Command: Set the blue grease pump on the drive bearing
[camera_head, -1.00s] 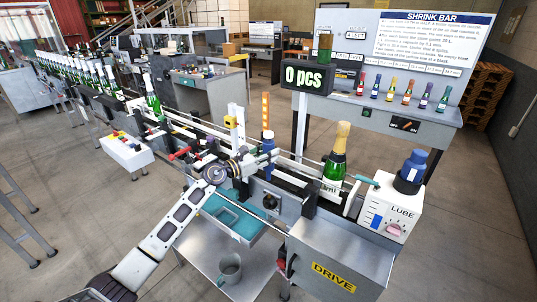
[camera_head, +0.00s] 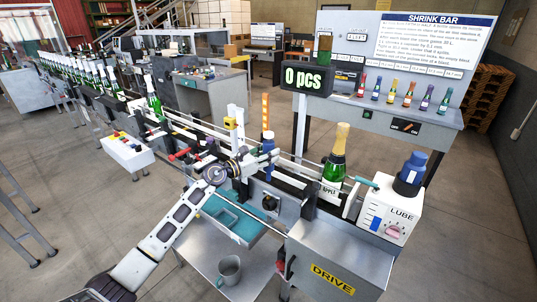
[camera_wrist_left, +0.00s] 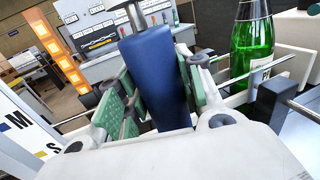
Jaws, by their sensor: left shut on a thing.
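The blue grease pump (camera_wrist_left: 158,80) stands nearly upright between the green-padded fingers of my left gripper (camera_wrist_left: 155,95) in the left wrist view, with a grey metal top above it. In the head view the pump (camera_head: 268,144) shows small above the conveyor rail, at the end of my left arm, and my left gripper (camera_head: 258,160) is shut on it. A grey cabinet marked DRIVE (camera_head: 333,279) stands to the right of the gripper; I cannot clearly make out the drive bearing. My right gripper is not in view.
A green gold-topped bottle (camera_head: 335,160) stands on the line to the right. Beyond it is a white LUBE box (camera_head: 391,210) with a blue container (camera_head: 412,168) on top. A mug (camera_head: 229,268) stands on the lower shelf. An orange light column (camera_head: 265,112) rises behind the pump.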

